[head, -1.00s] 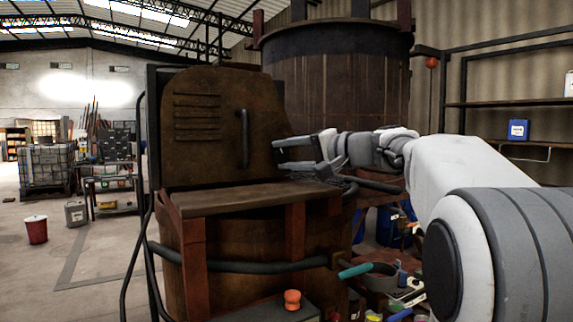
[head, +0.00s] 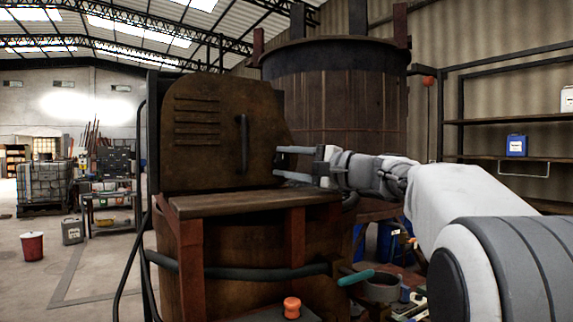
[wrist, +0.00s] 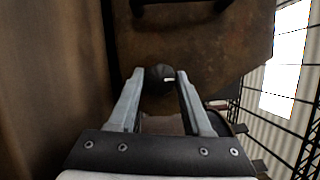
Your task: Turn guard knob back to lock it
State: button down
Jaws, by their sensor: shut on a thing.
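The rusty brown guard (head: 205,110) stands upright on the vat in front of me, with a dark bar handle and vent slots on its face. The guard knob (wrist: 160,75) is small, dark and round in the wrist view, at the guard's edge. My gripper (wrist: 160,77) has its two pale fingers on either side of the knob and is shut on it. In the head view my gripper (head: 280,164) reaches in level from the right to the guard's right edge. The knob cannot be made out there, and its turn angle is not clear.
A wooden ledge (head: 250,200) runs below the guard. A box with an orange button (head: 292,307) is at the bottom. A larger vat (head: 335,100) stands behind. A table with tools (head: 385,290) is at lower right. The floor on the left is open.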

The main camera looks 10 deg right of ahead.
jog(key=shift+c, duration=1.7)
grip_release()
jog(key=b+v, duration=0.1)
jog(key=v, duration=1.6)
jog(key=shift+d+b, duration=0.2)
jog(key=shift+b, duration=0.15)
jog(key=shift+s, duration=0.15)
